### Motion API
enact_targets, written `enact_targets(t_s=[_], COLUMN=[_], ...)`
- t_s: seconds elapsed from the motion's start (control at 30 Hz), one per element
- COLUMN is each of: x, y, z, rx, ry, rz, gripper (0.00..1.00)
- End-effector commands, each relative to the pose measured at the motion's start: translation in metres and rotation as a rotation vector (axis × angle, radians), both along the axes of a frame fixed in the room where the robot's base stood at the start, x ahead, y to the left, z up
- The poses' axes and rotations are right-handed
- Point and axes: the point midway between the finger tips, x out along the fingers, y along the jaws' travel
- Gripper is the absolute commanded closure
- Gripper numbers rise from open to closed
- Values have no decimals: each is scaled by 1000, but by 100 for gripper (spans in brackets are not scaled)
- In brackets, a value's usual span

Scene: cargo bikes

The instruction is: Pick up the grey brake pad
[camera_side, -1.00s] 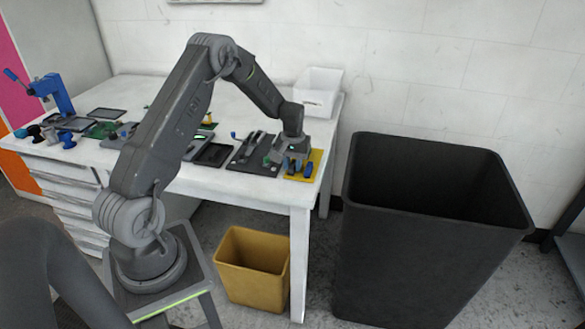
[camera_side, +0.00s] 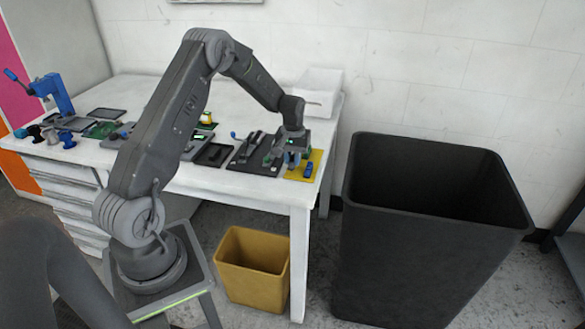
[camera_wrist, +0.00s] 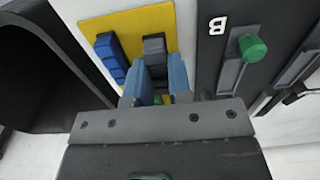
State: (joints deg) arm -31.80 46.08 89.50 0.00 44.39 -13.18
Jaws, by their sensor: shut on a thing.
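The grey brake pad (camera_wrist: 154,48) shows in the wrist view between the two blue fingers of my gripper (camera_wrist: 156,76). My gripper is shut on it, just above the yellow mat (camera_wrist: 150,20). A blue pad (camera_wrist: 110,58) lies on the mat to the left of my gripper and apart from it. In the side view my gripper (camera_side: 294,159) is over the left part of the yellow mat (camera_side: 301,175), and the blue pad (camera_side: 308,169) is to its right. I cannot make out the grey pad in the side view.
A dark board (camera_wrist: 240,22) marked B, with a green knob (camera_wrist: 252,48), lies beside the mat. A white bin (camera_side: 318,92) stands at the table's back. A yellow bin (camera_side: 252,285) and a large black bin (camera_side: 420,250) stand on the floor.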

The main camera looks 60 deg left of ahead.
Motion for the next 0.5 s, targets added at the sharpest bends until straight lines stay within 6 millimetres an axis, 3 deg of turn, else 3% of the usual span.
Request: enact_targets(t_s=[0.5], x=[0], y=[0], z=[25], rx=[0], ry=[0], rz=[0], gripper=[100])
